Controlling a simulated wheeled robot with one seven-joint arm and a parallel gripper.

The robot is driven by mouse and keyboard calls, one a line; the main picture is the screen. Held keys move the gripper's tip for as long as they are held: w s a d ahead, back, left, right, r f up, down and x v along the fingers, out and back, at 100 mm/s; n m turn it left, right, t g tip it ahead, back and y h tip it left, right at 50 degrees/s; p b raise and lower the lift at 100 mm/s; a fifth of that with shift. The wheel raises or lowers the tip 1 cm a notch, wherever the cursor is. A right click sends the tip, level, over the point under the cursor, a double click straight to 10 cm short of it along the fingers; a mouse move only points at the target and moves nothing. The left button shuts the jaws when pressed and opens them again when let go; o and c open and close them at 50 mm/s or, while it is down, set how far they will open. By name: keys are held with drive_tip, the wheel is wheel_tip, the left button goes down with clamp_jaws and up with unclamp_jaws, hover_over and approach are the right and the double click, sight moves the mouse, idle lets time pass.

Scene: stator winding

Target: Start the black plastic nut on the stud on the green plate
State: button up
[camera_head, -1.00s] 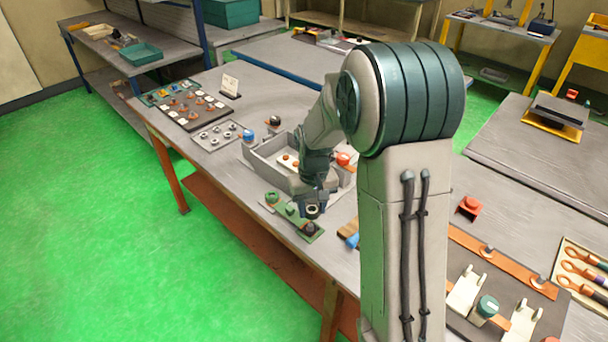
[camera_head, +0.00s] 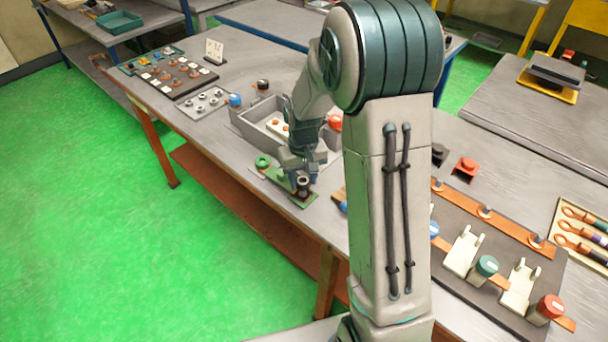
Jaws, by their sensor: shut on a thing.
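The green plate (camera_head: 307,202) lies on the table near its front edge, running diagonally under my gripper. A green round part (camera_head: 262,162) sits at its far-left end, and the plate's middle is largely covered by my gripper. My gripper (camera_head: 302,176) is shut on the black plastic nut (camera_head: 303,181), whose pale ring-like opening shows. The nut is over the front-right end of the plate, close above or touching a dark part there. The stud cannot be made out, and whether the nut touches it cannot be told.
A grey bin (camera_head: 250,127) with small orange-and-white parts stands just behind my gripper. A plate of several nuts (camera_head: 203,103) and a blue-capped part (camera_head: 235,100) lie to the left. A dark board with orange strips (camera_head: 500,302) occupies the right. Open floor lies in front.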

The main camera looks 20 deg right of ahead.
sight(303, 186)
drive_tip(key=shift+f+b, duration=0.3)
drive_tip(key=shift+f, duration=0.4)
drive_tip(key=shift+s+f+b, duration=0.15)
drive_tip(key=shift+f+b, duration=0.65)
drive_tip(key=shift+b, duration=0.1)
idle(2.2)
drive_tip(key=shift+f+m, duration=0.1)
drive_tip(key=shift+m, duration=0.9)
drive_tip(key=m, duration=0.4)
drive_tip(key=o, duration=1)
drive_tip(key=shift+c, duration=0.2)
drive_tip(key=shift+r, duration=0.2)
